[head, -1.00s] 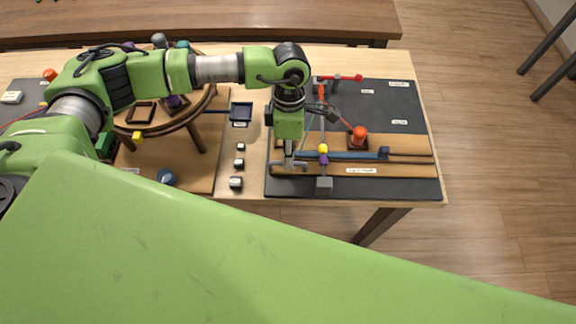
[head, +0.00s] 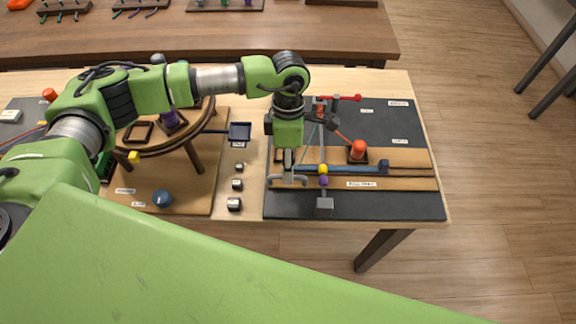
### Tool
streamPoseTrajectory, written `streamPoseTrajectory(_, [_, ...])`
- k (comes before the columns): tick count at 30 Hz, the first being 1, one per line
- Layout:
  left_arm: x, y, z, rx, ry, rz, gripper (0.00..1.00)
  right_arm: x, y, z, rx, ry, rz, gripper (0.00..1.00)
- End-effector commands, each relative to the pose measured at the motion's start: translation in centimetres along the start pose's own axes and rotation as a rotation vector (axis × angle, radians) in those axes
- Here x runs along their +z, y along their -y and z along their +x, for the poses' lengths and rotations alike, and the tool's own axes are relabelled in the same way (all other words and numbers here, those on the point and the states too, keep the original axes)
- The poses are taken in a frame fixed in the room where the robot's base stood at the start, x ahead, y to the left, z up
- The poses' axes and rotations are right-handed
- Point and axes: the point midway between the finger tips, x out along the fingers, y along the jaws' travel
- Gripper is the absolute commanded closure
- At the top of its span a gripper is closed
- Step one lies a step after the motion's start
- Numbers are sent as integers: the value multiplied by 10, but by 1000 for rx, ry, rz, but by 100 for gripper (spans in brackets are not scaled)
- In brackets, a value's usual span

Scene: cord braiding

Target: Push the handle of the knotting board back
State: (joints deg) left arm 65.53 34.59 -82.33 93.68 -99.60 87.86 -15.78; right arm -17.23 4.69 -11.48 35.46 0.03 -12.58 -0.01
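The knotting board (head: 410,206) is a dark board on the right of the table, with wooden rails and a blue sliding bar (head: 350,168). A small grey bracket-shaped handle (head: 288,180) is at the left end of the rails. My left gripper (head: 288,162) points down right above this handle. Its fingers are small and overlap the handle in the picture, so I cannot tell whether they touch or grip it. A red lever (head: 345,97) lies at the board's back edge. My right gripper does not show.
An orange-red knob (head: 358,149) stands on the board. A yellow bead (head: 323,168) and a purple bead (head: 323,181) sit beside the handle. A round wooden stand (head: 195,155) and small weights (head: 237,185) are to the left. The board's front right is clear.

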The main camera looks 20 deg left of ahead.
Motion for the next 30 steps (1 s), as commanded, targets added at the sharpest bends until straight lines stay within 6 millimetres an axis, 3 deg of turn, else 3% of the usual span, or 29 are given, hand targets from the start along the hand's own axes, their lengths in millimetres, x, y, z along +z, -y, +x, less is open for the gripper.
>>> streamPoseTrajectory(12, [1,-2,-80,5,3,0,74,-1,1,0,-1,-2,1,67])
streamPoseTrajectory(18, [0,-3,-108,4,2,-1,74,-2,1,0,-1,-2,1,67])
streamPoseTrajectory(30, [0,-2,-117,2,1,-1,74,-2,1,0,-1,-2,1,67])
